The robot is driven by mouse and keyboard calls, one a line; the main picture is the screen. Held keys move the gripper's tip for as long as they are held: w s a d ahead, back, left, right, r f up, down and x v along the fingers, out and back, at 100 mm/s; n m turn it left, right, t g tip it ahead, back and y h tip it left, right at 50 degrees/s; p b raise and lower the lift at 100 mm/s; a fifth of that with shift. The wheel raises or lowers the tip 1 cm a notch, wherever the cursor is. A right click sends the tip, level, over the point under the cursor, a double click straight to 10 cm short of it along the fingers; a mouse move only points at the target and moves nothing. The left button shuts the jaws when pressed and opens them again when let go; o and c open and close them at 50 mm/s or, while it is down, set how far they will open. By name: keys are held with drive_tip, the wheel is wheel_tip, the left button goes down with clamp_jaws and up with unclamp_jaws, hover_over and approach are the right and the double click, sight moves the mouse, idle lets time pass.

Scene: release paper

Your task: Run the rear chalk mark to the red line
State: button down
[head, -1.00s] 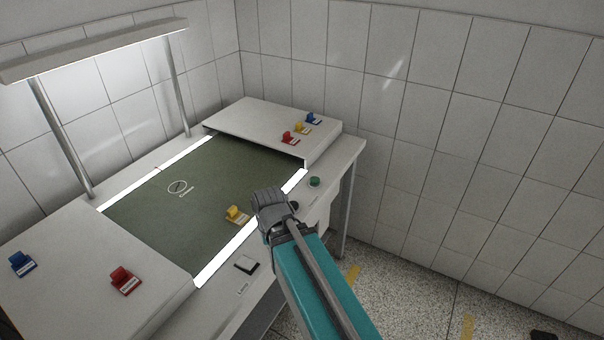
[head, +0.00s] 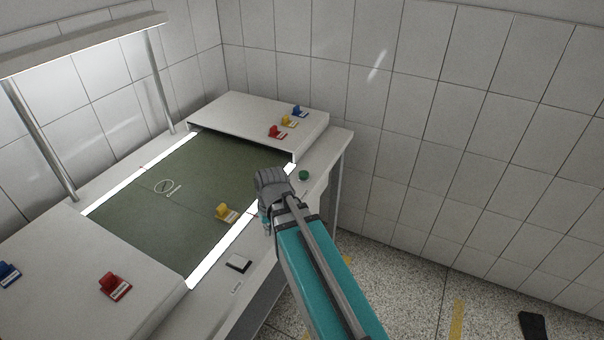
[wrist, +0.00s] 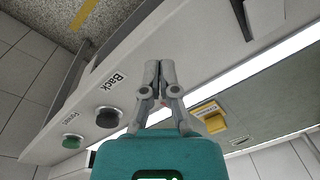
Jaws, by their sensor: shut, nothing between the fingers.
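The chalk mark is a pale circle with a stroke in it (head: 165,187), with small lettering beside it, toward the rear of the dark green sheet (head: 185,235). The red line is hard to make out; only a tiny reddish tick (head: 142,167) shows at the rear light strip. My gripper (wrist: 159,68) is shut and empty, above the table's front border. In the wrist view, a black button labelled Back (wrist: 108,117) and a green button (wrist: 72,141) lie left of its fingers. The green button also shows in the head view (head: 304,175); my gripper hides the black one there.
A yellow tag block (head: 226,212) sits on the sheet's front part. Red (head: 277,131), yellow (head: 288,121) and blue (head: 299,111) blocks stand on the far cover. Another red block (head: 115,286) is on the near cover. A switch (head: 238,263) is on the front border.

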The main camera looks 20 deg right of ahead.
sight(305, 174)
drive_tip(key=w+d+r+t+y, duration=0.1)
drive_tip(key=w+d, duration=0.2)
drive_tip(key=w, duration=0.1)
drive_tip(key=w+d+r+y+p, duration=0.1)
drive_tip(key=w+d, duration=0.2)
drive_tip(key=w, duration=0.1)
drive_tip(key=w+d+r+t+y, duration=0.1)
drive_tip(key=w+d, duration=0.1)
drive_tip(key=w, duration=0.3)
drive_tip(key=shift+d+r+t+p, duration=0.3)
drive_tip(key=shift+d+r+p, duration=0.05)
drive_tip(key=shift+d+r, duration=0.05)
drive_tip(key=w+d+r+t+y, duration=0.1)
drive_tip(key=w+d+r+t, duration=0.1)
drive_tip(key=w+d, duration=0.2)
drive_tip(key=w+d+r+t+y+p, duration=0.1)
drive_tip(key=w+d+r, duration=0.2)
drive_tip(key=d, duration=0.6)
drive_tip(key=shift+w+d+t, duration=0.15)
drive_tip(key=shift+w+t, duration=0.25)
drive_tip(key=shift+w, duration=0.55)
drive_tip(key=shift+f, duration=0.15)
wheel_tip(305, 174, down, 8)
drive_tip(key=b, duration=0.8)
drive_tip(key=shift+f, duration=0.15)
